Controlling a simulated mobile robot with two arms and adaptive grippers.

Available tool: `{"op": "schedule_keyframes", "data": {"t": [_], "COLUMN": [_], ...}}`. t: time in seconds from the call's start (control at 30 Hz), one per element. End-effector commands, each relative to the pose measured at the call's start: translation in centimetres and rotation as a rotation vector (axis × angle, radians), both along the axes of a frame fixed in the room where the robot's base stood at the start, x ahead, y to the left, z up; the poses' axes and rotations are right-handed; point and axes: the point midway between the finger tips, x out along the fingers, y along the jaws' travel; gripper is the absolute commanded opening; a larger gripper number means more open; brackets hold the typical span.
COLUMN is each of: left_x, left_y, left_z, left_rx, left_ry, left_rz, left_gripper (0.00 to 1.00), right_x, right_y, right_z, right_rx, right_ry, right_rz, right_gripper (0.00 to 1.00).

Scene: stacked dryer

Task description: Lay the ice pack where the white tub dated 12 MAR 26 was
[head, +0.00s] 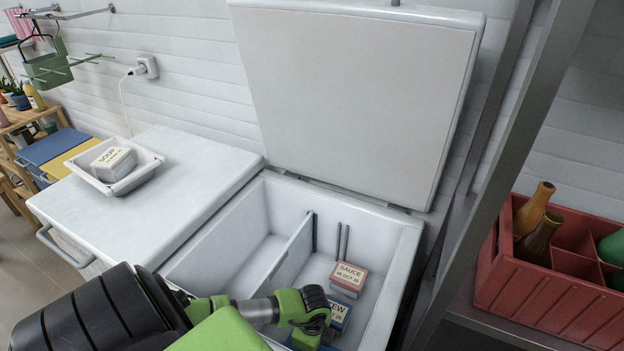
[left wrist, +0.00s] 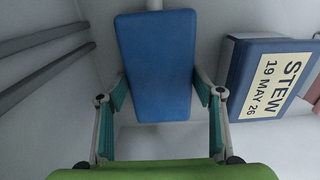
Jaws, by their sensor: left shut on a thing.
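The blue ice pack (left wrist: 154,60) fills the middle of the left wrist view. My left gripper (left wrist: 162,95) is shut on it, with one finger on each side. My right gripper is not in view.
A blue STEW tub (head: 339,313), dated 19 MAY 26, sits beside the ice pack. A pink SAUCE tub (head: 348,278) is behind it. A divider (head: 292,255) separates the empty-looking left compartment. The lid (head: 355,95) stands open. A red bottle crate (head: 540,300) is at right.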

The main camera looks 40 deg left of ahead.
Motion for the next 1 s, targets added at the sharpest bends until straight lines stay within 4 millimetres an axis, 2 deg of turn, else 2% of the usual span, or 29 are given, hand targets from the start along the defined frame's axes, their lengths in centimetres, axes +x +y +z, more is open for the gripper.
{"op": "schedule_keyframes", "data": {"t": [0.03, 0.1, 0.4, 0.53, 0.67, 1.0], "left_x": [0.0, 0.0, 0.0, 0.0, 0.0, 0.0], "left_y": [0.0, 0.0, 0.0, 0.0, 0.0, 0.0], "left_z": [-0.2, -0.1, -0.1, 0.7, 2.7, 9.8], "left_rx": [0.000, 0.000, 0.000, 0.000, -0.001, 0.000], "left_ry": [0.000, 0.000, 0.001, 0.000, -0.003, -0.002], "left_rz": [0.000, 0.000, 0.000, 0.000, -0.001, -0.002], "left_gripper": [0.63, 0.77, 0.77, 0.77, 0.77, 0.77], "right_x": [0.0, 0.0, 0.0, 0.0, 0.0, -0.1], "right_y": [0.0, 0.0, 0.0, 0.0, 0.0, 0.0], "right_z": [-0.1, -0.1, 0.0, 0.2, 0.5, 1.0], "right_rx": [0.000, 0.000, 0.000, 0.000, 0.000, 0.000], "right_ry": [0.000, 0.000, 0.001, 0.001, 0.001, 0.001], "right_rz": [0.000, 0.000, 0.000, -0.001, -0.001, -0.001], "right_gripper": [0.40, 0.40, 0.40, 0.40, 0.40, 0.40]}}
